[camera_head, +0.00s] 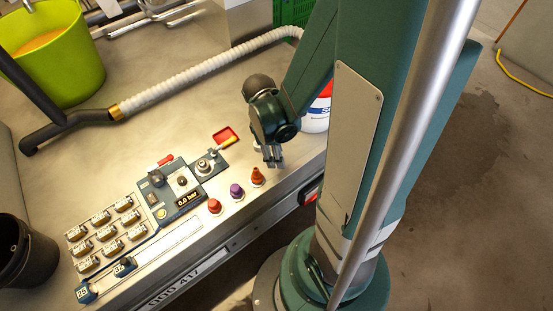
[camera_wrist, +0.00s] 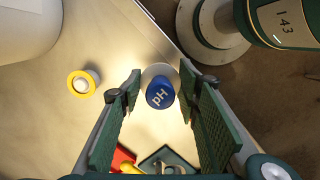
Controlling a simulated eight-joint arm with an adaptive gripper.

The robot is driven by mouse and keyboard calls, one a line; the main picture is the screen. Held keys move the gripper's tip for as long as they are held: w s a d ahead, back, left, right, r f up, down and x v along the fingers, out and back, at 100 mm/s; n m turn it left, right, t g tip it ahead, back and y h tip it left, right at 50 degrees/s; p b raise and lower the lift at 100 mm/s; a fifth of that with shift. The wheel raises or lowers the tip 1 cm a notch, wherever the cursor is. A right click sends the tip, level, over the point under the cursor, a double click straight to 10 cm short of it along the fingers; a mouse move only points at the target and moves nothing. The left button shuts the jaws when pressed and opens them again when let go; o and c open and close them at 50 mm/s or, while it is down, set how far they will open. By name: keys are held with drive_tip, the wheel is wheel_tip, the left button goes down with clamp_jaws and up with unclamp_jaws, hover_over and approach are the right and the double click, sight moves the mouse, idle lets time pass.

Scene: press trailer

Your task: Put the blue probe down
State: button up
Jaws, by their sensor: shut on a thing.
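The blue probe (camera_wrist: 160,93), its round top marked "pH", sits between my gripper's fingers in the wrist view. My gripper (camera_wrist: 160,88) is shut on it. A pale round shape (camera_wrist: 158,71) shows just behind the probe; I cannot tell whether they touch. In the head view my gripper (camera_head: 272,162) points down near the table's front edge, beyond the orange probe-like piece (camera_head: 257,177). The blue probe cannot be made out there. Purple (camera_head: 237,192) and red (camera_head: 215,206) pieces stand in the same row.
A yellow-ringed piece (camera_wrist: 83,84) stands beside my gripper. A red tray (camera_head: 225,135) with a yellow-handled item and a control panel (camera_head: 174,193) lie left. A white tub (camera_head: 316,122) stands behind my gripper. A ribbed hose (camera_head: 215,66) crosses the table.

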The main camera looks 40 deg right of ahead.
drive_tip(key=shift+f+b, duration=0.4)
drive_tip(key=shift+f, duration=1)
drive_tip(key=shift+f, duration=0.2)
drive_tip(key=o, duration=0.9)
drive_tip(key=shift+r, duration=0.25)
drive_tip(key=shift+w+a+r+p, duration=0.2)
drive_tip(key=shift+r+p, duration=0.45)
drive_tip(key=shift+r, duration=1.3)
drive_tip(key=shift+w+a+r+p, duration=0.25)
drive_tip(key=shift+r+p, duration=0.45)
drive_tip(key=shift+r, duration=1.3)
drive_tip(key=shift+w+a+r+p, duration=0.2)
drive_tip(key=shift+r+p, duration=0.45)
drive_tip(key=shift+r, duration=1.3)
drive_tip(key=shift+r, duration=0.1)
